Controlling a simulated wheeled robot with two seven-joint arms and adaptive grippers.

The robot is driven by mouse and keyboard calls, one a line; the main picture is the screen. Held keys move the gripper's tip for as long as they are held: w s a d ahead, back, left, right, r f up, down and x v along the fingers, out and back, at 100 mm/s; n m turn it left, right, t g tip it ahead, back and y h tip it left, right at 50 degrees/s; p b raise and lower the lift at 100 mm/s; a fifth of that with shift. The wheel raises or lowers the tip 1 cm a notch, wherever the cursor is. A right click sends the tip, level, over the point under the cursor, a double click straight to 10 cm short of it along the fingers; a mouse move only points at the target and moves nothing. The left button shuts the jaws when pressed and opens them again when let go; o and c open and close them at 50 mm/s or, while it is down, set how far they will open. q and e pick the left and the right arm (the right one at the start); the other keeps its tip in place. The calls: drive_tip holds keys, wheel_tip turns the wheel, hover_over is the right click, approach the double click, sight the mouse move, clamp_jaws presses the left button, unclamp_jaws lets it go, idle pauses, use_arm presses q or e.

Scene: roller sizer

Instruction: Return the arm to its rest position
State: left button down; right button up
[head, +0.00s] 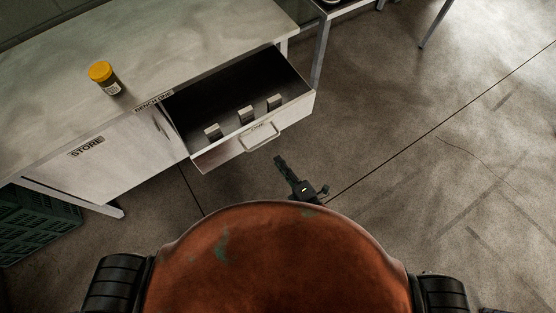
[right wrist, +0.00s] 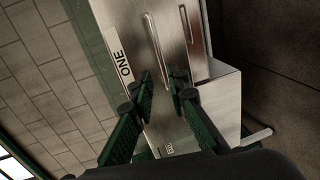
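My right gripper (head: 283,163) is in front of the open drawer (head: 205,160), below its handle in the head view. In the right wrist view its two dark green fingers (right wrist: 162,82) stand apart with nothing between them. They point toward the pale bench front, which bears the word ONE (right wrist: 122,65). The gripper looks apart from the drawer handle (head: 262,136). My left gripper is not in view.
The bench (head: 200,40) carries a jar with a yellow-orange lid (head: 102,76). Three small metal pieces (head: 245,115) stand in the pulled-out drawer. A green crate (head: 35,222) is at the lower left. The floor (head: 450,160) to the right is clear.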

idle(0.4)
